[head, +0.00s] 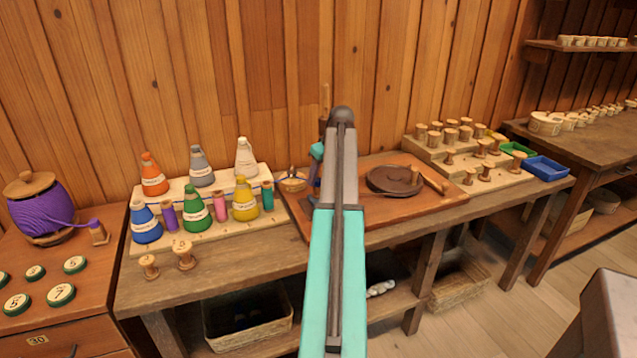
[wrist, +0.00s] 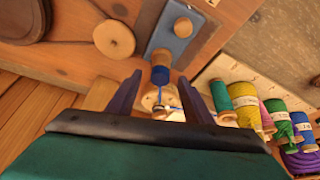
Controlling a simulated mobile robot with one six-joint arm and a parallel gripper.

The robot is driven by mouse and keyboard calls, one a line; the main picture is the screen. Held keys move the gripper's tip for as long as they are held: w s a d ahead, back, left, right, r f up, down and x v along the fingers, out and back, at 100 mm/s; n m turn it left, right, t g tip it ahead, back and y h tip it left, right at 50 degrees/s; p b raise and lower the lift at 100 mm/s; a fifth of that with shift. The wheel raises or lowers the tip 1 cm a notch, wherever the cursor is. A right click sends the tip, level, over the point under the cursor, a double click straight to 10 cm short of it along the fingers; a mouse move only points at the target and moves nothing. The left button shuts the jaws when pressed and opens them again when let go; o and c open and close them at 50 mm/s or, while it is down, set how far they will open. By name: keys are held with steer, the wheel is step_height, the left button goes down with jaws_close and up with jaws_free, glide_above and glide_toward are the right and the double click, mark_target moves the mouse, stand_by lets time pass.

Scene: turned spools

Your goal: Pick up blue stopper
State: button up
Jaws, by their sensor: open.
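A small upright piece with a wooden top and a blue lower part, which looks like the blue stopper (wrist: 160,74), shows in the wrist view at the near end of a blue-grey plate. My gripper (wrist: 158,78) is open, with one dark finger to the left of this piece and one to the right. The piece stands between the fingertips in the picture; I cannot tell whether either finger touches it. A blue thread runs from it toward a pale wooden spool partly hidden by my gripper. In the head view my arm hides most of this spot.
A round wooden knob (wrist: 183,27) stands on the blue-grey plate. Cones of coloured thread, such as the green one (head: 193,208), stand close by on a pale stepped rack (head: 223,228). A dark round disc (head: 394,179) lies on the board at the other side.

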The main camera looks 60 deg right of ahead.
steer(key=shift+w+f, duration=0.15)
steer(key=shift+f, duration=0.25)
steer(key=c, duration=1.1)
steer(key=shift+r, duration=0.1)
steer(key=shift+d+r, duration=0.1)
steer(key=shift+r, duration=1.35)
steer(key=shift+s+r+b, duration=0.2)
steer(key=shift+b, duration=0.1)
steer(key=s+a, duration=0.3)
steer(key=s, duration=0.4)
steer(key=s+a+r+b, duration=0.1)
steer(key=s+a, duration=0.2)
steer(key=s, duration=0.4)
steer(key=shift+s+r, duration=0.25)
